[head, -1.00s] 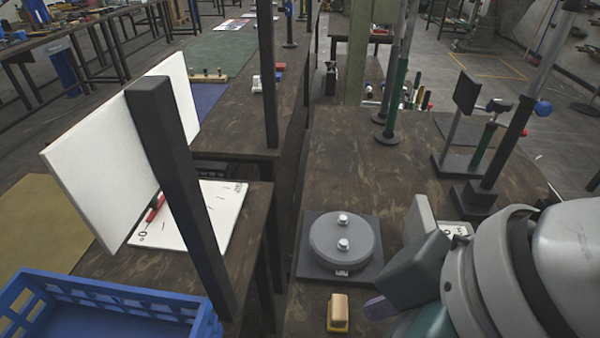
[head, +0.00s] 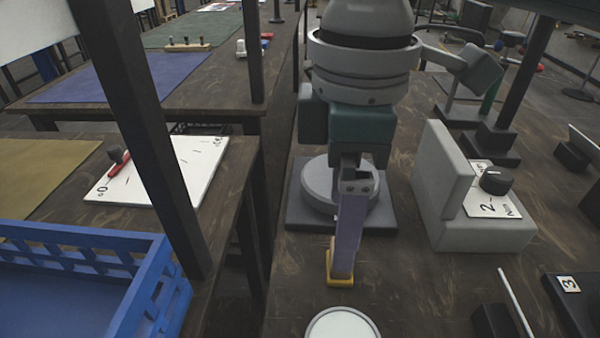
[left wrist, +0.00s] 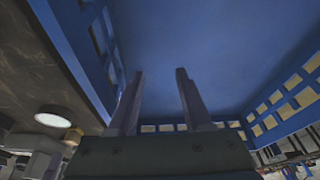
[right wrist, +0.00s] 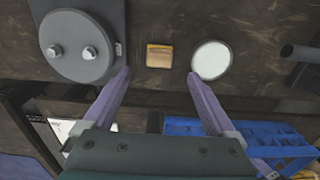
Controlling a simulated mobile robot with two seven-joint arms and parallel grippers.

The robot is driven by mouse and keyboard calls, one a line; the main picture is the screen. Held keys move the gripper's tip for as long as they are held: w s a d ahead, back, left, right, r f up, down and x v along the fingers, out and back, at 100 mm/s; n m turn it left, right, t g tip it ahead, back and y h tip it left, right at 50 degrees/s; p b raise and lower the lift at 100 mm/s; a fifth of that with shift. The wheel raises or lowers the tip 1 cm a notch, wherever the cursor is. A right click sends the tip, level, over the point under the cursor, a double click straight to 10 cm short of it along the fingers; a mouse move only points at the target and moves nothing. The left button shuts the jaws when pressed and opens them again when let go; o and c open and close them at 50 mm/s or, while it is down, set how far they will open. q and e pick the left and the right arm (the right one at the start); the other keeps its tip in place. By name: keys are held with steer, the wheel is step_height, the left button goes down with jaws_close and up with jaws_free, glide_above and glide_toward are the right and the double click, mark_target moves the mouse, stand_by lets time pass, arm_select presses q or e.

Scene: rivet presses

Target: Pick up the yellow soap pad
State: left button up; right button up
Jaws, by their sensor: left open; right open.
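The yellow soap pad (head: 342,282) lies on the dark workbench, in front of a round grey plate with bolts. My right gripper (head: 346,272) comes down over it in the head view, and its near finger hides much of the pad. In the right wrist view the pad (right wrist: 159,57) shows a tan top and a yellow edge, lined up with the gap between the open fingertips (right wrist: 159,75), with nothing held. My left gripper (left wrist: 160,74) is open and empty in the left wrist view, facing blue crate walls; it is not in the head view.
The round grey plate (right wrist: 78,45) on its square base is left of the pad in the right wrist view; a white-topped disc (right wrist: 211,60) is on the right. A grey block fixture (head: 480,235) stands right on the bench. The blue crate (head: 80,240) is at the left.

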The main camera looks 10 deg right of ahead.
mark_target(334, 278)
arm_select(q)
step_height(334, 278, down, 2)
steer(key=shift+a+b, duration=0.15)
steer(key=shift+b, duration=0.7)
arm_select(e)
step_height(334, 278, down, 7)
steer(key=shift+f, duration=0.1)
steer(key=shift+c, duration=0.3)
steer(key=c, duration=1.4)
